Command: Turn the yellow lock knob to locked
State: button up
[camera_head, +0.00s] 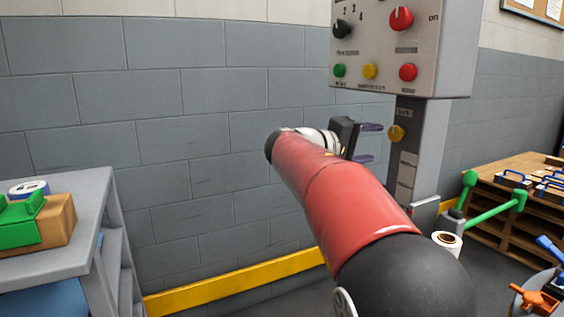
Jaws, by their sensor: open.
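The yellow lock knob (396,133) sits on the dark upper part of the grey post, below the control box. A small label is above it and pale labels are below it. Its turn position is too small to tell. My gripper (371,142) is open, with two purple fingers one above the other, pointing right toward the post. The fingertips are just left of the knob in the picture, and nothing shows between them. Whether they touch the post cannot be told. My red arm covers the lower middle of the view.
The control box (385,50) above carries a black dial, a red knob and coloured buttons. A grey table (75,228) with a cardboard box stands left. A white roll (447,243), a green handle (490,210) and a wooden rack (500,233) are right. A yellow rail (235,283) runs along the wall.

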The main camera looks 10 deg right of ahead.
jog(key=s+f+y+p, duration=0.3)
jog(key=s+f+y, duration=0.6)
jog(key=s, duration=0.6)
jog(key=s+a+f+m+y+p, duration=0.1)
jog(key=s+a+f+y, duration=0.2)
jog(key=s+a+f, duration=0.2)
jog(key=s+a+f+m+y+p, duration=0.1)
jog(key=s+a+f+y, duration=0.3)
jog(key=s, duration=0.7)
notch_tip(320, 180, down, 3)
jog(key=shift+s+a+f, duration=0.2)
jog(key=shift+s+a, duration=0.2)
jog(key=shift+a, duration=0.55)
